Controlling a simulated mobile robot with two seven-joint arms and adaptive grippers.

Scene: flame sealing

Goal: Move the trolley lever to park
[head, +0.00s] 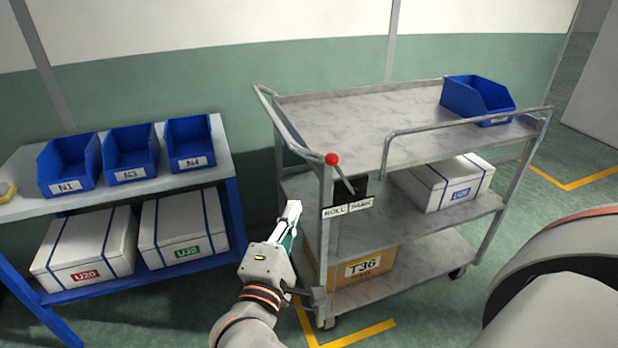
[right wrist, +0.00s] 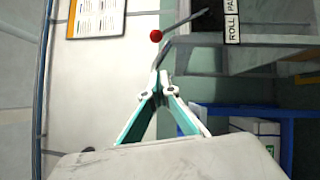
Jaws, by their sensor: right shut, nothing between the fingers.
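The trolley (head: 420,235) is a grey metal cart with three shelves. Its lever (head: 343,176) has a red ball knob (head: 331,159) and leans up to the left, with the knob above the ROLL label (head: 335,211). The PARK label (head: 361,204) is just to the right. My right gripper (head: 294,208) is shut and empty, left of and below the knob. In the right wrist view the knob (right wrist: 156,35) is beyond the fingertips (right wrist: 160,76), with a visible gap. My left gripper is not in view.
A blue-framed table (head: 25,209) with blue bins and white boxes stands at the left. The trolley carries a blue bin (head: 478,97), a white box (head: 436,184) and a cardboard box (head: 372,268). A handle rail (head: 275,104) rises behind the knob. Yellow floor lines surround the trolley.

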